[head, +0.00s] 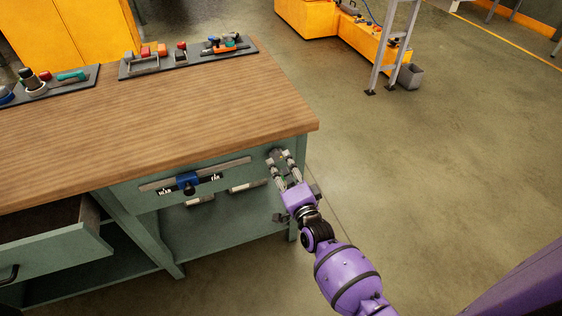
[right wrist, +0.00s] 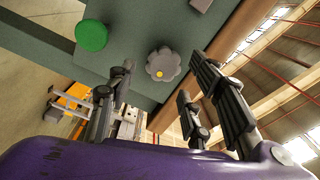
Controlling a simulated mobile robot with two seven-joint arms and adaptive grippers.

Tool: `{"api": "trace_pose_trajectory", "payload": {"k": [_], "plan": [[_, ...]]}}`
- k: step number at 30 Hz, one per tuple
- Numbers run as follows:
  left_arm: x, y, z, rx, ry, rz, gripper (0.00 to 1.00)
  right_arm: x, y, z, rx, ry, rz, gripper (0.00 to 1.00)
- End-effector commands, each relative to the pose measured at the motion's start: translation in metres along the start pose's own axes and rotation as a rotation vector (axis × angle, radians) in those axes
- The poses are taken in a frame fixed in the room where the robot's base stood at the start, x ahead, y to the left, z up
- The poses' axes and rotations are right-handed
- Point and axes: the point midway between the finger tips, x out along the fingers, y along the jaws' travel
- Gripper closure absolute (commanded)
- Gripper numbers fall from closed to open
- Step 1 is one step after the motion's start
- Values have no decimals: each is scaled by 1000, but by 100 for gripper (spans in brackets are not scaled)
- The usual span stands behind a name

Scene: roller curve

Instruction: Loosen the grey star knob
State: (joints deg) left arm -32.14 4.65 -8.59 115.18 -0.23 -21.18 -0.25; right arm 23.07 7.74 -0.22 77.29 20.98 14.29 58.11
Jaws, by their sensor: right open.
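The grey star knob (right wrist: 162,64) shows in the right wrist view. It has a lobed rim and a small yellow dot near its lower edge, and sits on the green-grey bench panel (right wrist: 128,70). My right gripper (right wrist: 163,82) is open, with its fingers on either side of the knob in this view. I cannot tell whether they touch it. In the head view my right gripper (head: 279,159) is at the right end of the bench front, just below the worktop, and the knob is hard to make out there. My left gripper is not in view.
A green round button (right wrist: 91,36) is beside the knob. The wooden worktop (head: 170,110) overhangs the panel. A blue slider (head: 187,181) on a metal rail is left of my right gripper. A drawer (head: 55,245) stands open at lower left. The floor (head: 440,170) at right is clear.

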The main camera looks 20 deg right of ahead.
Motion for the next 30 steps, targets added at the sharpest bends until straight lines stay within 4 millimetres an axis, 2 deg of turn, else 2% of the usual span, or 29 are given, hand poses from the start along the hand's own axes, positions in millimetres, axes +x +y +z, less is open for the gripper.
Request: {"api": "trace_pose_trajectory", "payload": {"k": [1, 6, 16, 26, 30], "plan": [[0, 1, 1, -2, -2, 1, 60, 9, -1, 0, -1, 0, -1, 53], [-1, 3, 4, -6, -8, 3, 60, 26, 0, 1, -2, -1, 0, 53], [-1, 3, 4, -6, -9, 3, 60, 30, 1, 0, -3, -1, 1, 53], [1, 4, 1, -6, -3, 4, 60, 30, 1, 0, -3, -1, 2, 95], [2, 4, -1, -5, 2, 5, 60, 29, 2, 0, -8, -1, 4, 96]]}}
